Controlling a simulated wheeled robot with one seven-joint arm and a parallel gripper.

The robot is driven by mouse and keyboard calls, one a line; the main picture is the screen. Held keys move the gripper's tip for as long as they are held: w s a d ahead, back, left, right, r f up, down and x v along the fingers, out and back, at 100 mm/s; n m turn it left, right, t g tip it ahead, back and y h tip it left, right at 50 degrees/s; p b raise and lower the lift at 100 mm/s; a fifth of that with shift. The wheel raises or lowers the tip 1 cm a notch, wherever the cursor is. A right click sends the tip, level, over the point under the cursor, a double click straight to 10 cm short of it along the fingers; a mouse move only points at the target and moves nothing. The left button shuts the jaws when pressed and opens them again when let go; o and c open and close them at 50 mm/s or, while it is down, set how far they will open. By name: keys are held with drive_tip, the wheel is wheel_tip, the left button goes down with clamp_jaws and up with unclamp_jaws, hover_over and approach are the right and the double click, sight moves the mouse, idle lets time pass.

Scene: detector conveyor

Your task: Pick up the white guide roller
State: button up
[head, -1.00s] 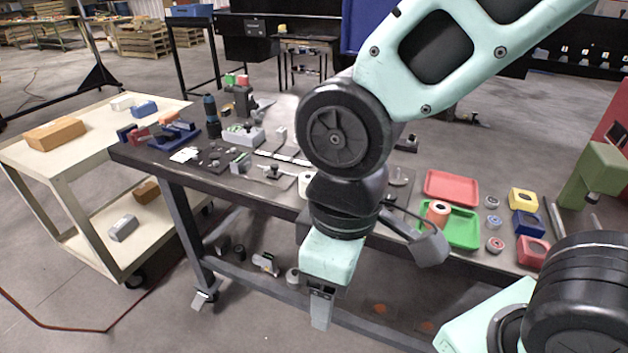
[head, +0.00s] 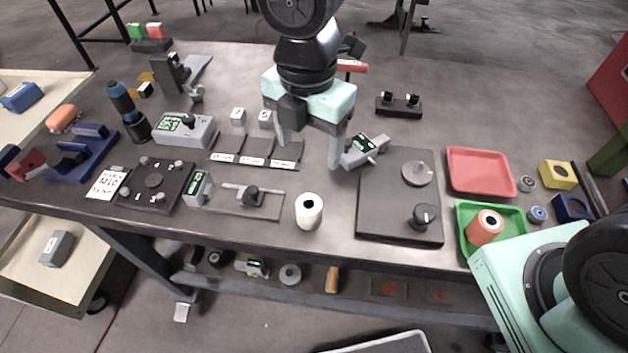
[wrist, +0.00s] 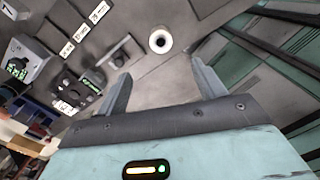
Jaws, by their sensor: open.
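The white guide roller (head: 309,214) stands upright near the front edge of the table, with a dark hole in its top. In the wrist view the roller (wrist: 160,41) shows end-on, beyond the fingertips and between their lines. My gripper (head: 309,150) is open and empty, pointing down over the table. In the head view it appears behind the roller, apart from it. In the wrist view both fingers of my gripper (wrist: 161,75) are spread with nothing between them.
A dark plate with knobs (head: 400,195) lies right of the roller, and a grey slide fixture (head: 240,198) left. A grey handheld meter (head: 364,151) is close to my right finger. An orange roller (head: 485,228) stands in a green tray (head: 466,213). Bare table surrounds the white roller.

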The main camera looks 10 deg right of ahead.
hover_over(308, 207)
wheel_tip(308, 207, down, 12)
drive_tip(key=f, duration=0.2)
drive_tip(key=s+f, duration=0.1)
drive_tip(key=f, duration=0.1)
drive_tip(key=shift+s+a+f+p, duration=0.1)
drive_tip(key=shift+s+f+p, duration=0.1)
drive_tip(key=shift+p, duration=0.1)
drive_tip(key=shift+f, duration=0.45)
drive_tip(key=c, duration=1.1)
